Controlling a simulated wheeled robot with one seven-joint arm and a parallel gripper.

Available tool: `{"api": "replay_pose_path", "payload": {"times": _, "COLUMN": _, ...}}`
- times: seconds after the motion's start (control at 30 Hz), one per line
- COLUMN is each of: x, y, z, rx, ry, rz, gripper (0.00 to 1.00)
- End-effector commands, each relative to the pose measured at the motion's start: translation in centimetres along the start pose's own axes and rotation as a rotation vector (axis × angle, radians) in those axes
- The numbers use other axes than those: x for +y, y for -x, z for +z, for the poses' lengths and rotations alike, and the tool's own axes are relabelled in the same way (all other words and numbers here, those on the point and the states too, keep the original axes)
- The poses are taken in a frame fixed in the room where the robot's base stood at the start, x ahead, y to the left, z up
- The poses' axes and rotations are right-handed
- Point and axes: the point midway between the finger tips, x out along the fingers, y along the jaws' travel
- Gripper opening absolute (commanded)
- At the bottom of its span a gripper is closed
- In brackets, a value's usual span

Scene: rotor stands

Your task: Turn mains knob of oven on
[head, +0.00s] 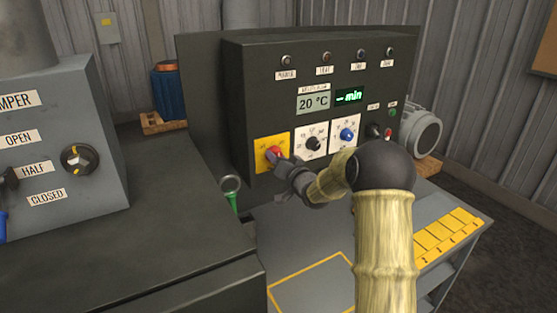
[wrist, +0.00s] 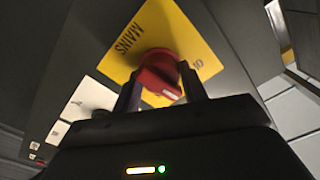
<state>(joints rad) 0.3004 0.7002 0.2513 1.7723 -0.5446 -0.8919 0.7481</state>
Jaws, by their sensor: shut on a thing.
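The oven's dark control panel (head: 245,105) stands in the middle of the head view. Its red mains knob (head: 273,153) sits on a yellow plate (head: 262,142) at the panel's lower left. In the wrist view the red knob (wrist: 158,74) is between the two fingers of my gripper (wrist: 158,88), on the yellow plate (wrist: 160,28) marked MAINS. My gripper (head: 280,160) is shut on the knob. The fingers hide part of the knob, and I cannot tell its exact setting. The temperature display (head: 314,102) reads 20 °C, and the green display (head: 349,96) is lit.
A black knob (head: 313,143) and a blue knob (head: 347,134) sit on white plates to the right. A green-handled cup-like tool (head: 231,187) stands left of my gripper. A grey damper box (head: 60,150) is at the left. A motor (head: 421,131) is at the right.

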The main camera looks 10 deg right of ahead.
Motion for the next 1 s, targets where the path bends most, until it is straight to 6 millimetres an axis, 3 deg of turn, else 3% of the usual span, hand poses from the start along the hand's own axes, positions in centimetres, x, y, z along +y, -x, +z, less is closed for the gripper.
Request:
{"api": "replay_pose_path", "payload": {"times": 0.7, "x": 0.09, "y": 0.05, "z": -0.13, "rx": 0.002, "ry": -0.673, "rz": 0.002, "gripper": 0.2}}
{"api": "replay_pose_path", "payload": {"times": 1.0, "x": 0.09, "y": 0.04, "z": -0.05, "rx": 0.001, "ry": -0.856, "rz": 0.002, "gripper": 0.2}}
